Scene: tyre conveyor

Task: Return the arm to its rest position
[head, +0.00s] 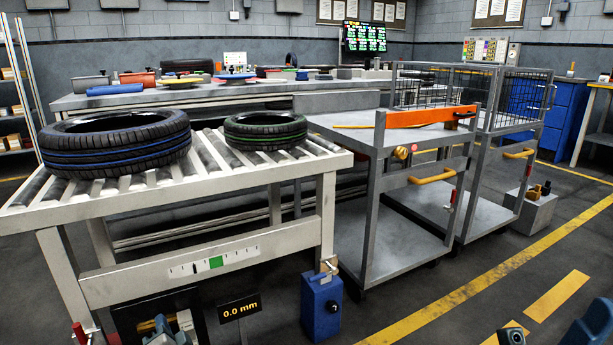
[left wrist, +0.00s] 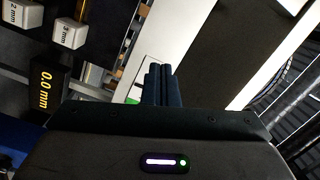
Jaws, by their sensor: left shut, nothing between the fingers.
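My left gripper (left wrist: 160,84) shows in the left wrist view as two dark blue fingers side by side at the middle. They are shut against each other with nothing between them. Behind them is a pale rail with a green mark; whether they touch it I cannot tell. In the head view I cannot make out the left fingers clearly. A dark rounded part at the bottom right corner of the head view is cut off by the frame edge. My right gripper's fingers do not show.
A blue-striped tyre (head: 119,142) and a green-striped tyre (head: 265,130) lie on the roller table (head: 222,181). A 0.0 mm display (head: 240,308) stands below it, near a blue box (head: 321,306). A grey cart (head: 342,243) stands right. Open floor lies at the front right.

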